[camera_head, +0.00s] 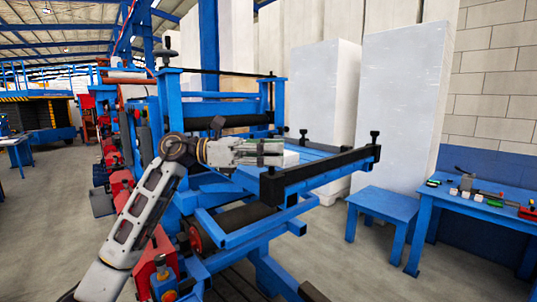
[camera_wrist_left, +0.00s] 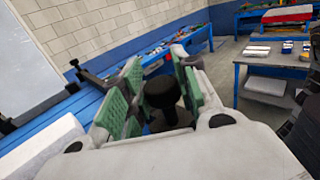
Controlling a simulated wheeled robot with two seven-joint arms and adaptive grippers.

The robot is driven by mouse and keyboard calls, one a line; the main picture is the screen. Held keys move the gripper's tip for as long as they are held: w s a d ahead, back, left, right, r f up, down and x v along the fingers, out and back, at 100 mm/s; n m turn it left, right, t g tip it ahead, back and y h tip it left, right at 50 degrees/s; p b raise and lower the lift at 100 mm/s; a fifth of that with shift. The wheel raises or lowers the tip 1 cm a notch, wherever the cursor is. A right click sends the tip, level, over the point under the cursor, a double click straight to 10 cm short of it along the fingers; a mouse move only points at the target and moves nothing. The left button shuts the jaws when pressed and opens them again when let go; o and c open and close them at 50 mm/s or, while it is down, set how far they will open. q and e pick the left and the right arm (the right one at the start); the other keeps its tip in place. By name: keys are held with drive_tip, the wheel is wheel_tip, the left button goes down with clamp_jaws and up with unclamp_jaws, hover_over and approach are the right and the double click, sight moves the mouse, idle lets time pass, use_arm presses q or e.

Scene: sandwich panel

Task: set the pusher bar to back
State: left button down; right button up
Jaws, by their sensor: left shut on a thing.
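The pusher bar (camera_head: 325,168) is a long black bar lying across the blue rails of the machine, at the outer end of its frame. A black upright knob (camera_head: 374,136) stands at its far right end. My left gripper (camera_head: 272,152) reaches in from the left, above the bar's near left end. In the left wrist view, another black round knob (camera_wrist_left: 163,93) sits between the green finger pads, and the gripper is shut on it. In the head view, the gripper mostly hides this knob. My right gripper is not in view.
A blue machine frame (camera_head: 225,105) with rollers stands behind the bar. A blue stool (camera_head: 385,203) and a blue table (camera_head: 475,207) with small parts stand at the right. Tall white wrapped stacks (camera_head: 400,100) stand behind.

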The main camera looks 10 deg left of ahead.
use_arm(q)
drive_tip(key=c, duration=1.4)
unclamp_jaws()
drive_tip(key=shift+s+d, duration=0.15)
drive_tip(key=o, duration=0.3)
drive_tip(key=shift+d, duration=0.1)
drive_tip(key=shift+a, duration=0.2)
drive_tip(key=shift+a, duration=0.75)
drive_tip(key=s+a, duration=0.1)
drive_tip(key=a, duration=0.9)
drive_tip(key=shift+s, duration=0.25)
